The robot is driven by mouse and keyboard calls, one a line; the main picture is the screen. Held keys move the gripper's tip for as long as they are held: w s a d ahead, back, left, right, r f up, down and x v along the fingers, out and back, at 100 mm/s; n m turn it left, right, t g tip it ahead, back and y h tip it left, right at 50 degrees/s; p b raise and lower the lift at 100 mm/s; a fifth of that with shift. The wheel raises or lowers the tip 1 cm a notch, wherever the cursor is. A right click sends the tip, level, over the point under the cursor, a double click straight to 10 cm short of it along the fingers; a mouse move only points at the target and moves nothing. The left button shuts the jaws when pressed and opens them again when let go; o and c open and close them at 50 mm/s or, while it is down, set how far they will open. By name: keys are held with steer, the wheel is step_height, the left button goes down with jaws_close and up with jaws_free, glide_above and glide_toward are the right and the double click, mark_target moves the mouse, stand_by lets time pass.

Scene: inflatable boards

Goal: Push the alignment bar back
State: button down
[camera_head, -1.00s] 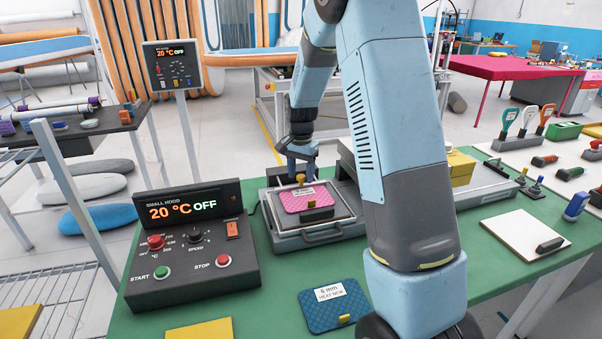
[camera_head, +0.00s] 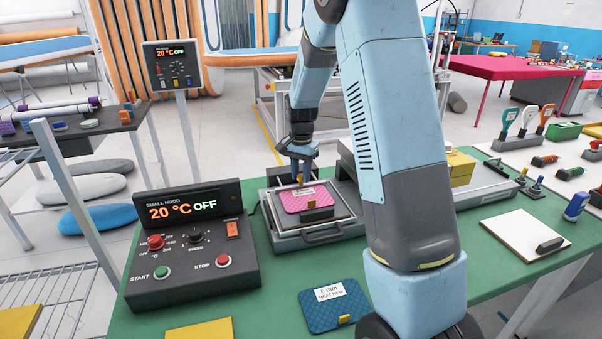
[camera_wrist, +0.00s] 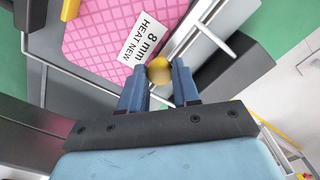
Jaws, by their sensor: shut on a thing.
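The pink pad (camera_head: 308,197) lies on the tray of the small press, and its label reading "8 mm HEAT NEW" shows in the wrist view (camera_wrist: 143,38). A pale metal strip that looks like the alignment bar (camera_wrist: 180,38) runs along the pad's label edge. A round yellow knob (camera_wrist: 159,70) stands by the near end of this strip. My gripper (camera_head: 299,178) points down at the pad's far edge. In the wrist view its two blue fingers (camera_wrist: 159,76) are shut on the yellow knob, one on each side. The join of knob and bar is not clear.
The small hood control box (camera_head: 190,250), reading 20 °C OFF, stands left of the tray. The tray's front handle (camera_head: 308,238) faces me. A blue pad (camera_head: 335,305) lies in front. My arm hides part of the machine on the right.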

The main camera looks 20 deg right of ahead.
steer(key=w, duration=0.4)
steer(key=shift+w, duration=0.4)
steer(key=shift+w+r, duration=0.1)
steer(key=c, duration=0.8)
jaws_free()
step_height(320, 180, up, 14)
steer(key=shift+f, duration=0.2)
